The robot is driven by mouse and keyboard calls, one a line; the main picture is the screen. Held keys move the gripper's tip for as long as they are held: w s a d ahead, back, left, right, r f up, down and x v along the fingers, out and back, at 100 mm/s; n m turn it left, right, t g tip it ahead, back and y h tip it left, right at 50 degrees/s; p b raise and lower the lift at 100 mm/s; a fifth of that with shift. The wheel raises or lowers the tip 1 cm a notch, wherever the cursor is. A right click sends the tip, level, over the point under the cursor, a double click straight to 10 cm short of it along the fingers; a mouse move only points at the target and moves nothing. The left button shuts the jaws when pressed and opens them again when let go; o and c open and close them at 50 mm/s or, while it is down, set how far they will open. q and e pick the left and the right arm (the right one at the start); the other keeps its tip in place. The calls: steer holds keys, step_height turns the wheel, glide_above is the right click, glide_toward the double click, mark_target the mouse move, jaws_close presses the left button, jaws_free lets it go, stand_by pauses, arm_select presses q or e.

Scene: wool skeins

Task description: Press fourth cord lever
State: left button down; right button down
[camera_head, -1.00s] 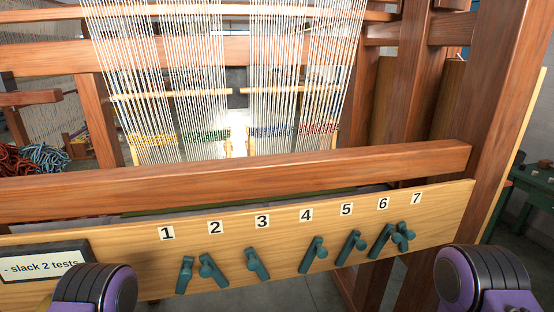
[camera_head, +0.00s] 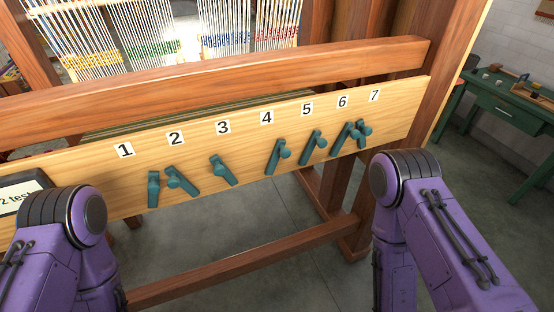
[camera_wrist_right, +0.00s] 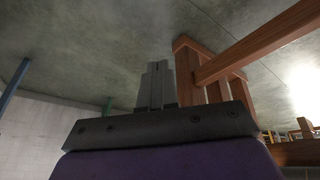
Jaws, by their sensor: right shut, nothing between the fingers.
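A pale wooden board (camera_head: 215,201) crosses the loom front with number plates 1 to 7 and a row of dark green levers. Plate 4 (camera_head: 267,117) has the fourth lever (camera_head: 277,157) below it, leaning with its upper end to the right. The third lever (camera_head: 222,171) and fifth lever (camera_head: 312,144) flank it with clear gaps. The sixth and seventh levers (camera_head: 363,135) stand very close together. My right gripper (camera_wrist_right: 157,70) is shut and empty in the right wrist view, with no lever near its fingers. My left gripper is out of view.
A thick reddish beam (camera_head: 210,76) runs above the board. A low crossbar (camera_head: 245,262) and an upright post stand below and behind it. A green workbench (camera_head: 507,110) is at the far right. Concrete floor is open below the board.

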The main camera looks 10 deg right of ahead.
steer(key=w+r+m+t+y, duration=0.3)
steer(key=w+r+t, duration=0.4)
steer(key=w, duration=0.7)
steer(key=w+r+m+t+y, duration=0.2)
steer(key=w+r+t+y, duration=0.15)
steer(key=w+r, duration=0.8)
steer(key=a+r+m+t+y, duration=0.1)
steer(key=a+r+m+y, duration=0.1)
steer(key=a+r+y, duration=0.4)
step_height(320, 180, up, 4)
steer(key=y, duration=0.6)
steer(key=shift+s+r+b, duration=0.2)
steer(key=shift+b, duration=0.15)
steer(key=shift+d+t, duration=0.1)
steer(key=shift+t, duration=0.15)
